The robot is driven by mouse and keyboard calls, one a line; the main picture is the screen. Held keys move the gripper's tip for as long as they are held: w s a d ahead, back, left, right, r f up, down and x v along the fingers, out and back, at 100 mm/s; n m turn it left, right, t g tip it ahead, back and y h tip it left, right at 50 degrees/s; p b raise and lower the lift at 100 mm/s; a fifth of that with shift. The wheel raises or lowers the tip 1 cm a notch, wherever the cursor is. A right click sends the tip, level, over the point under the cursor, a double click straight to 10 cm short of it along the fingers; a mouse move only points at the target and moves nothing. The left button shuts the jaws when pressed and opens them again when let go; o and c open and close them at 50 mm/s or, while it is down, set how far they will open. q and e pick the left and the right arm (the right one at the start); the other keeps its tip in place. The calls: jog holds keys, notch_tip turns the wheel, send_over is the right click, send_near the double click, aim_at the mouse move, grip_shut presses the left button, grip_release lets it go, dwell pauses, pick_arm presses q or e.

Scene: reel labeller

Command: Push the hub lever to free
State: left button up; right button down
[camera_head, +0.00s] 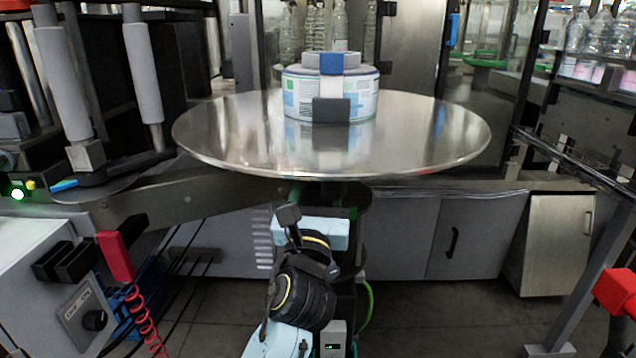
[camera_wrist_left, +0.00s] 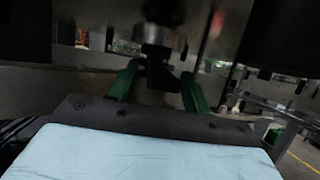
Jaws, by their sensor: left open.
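My left gripper (camera_head: 325,190) reaches up under the front edge of the round metal disc (camera_head: 420,140) in the head view, its fingertips mostly hidden by the disc. In the left wrist view the two green fingers of this gripper (camera_wrist_left: 160,74) are apart. A dark hub-like shaft (camera_wrist_left: 158,42) with a short dark lever-like piece (camera_wrist_left: 163,78) shows between and beyond the fingers. I cannot tell whether a finger touches it, nor which position the lever is in. In the head view the disc hides this part. My right gripper is not in view.
A label reel (camera_head: 300,95) with blue and grey blocks sits on the disc. Two light rollers (camera_head: 145,75) stand at the left. A control box with a knob (camera_head: 94,320) and a red handle (camera_head: 115,256) is at the lower left. Grey cabinets (camera_head: 480,235) stand behind.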

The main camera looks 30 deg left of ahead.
pick_arm(q)
jog(key=shift+w+r, duration=0.1)
jog(key=shift+w, duration=0.05)
jog(key=shift+c, duration=0.3)
grip_shut()
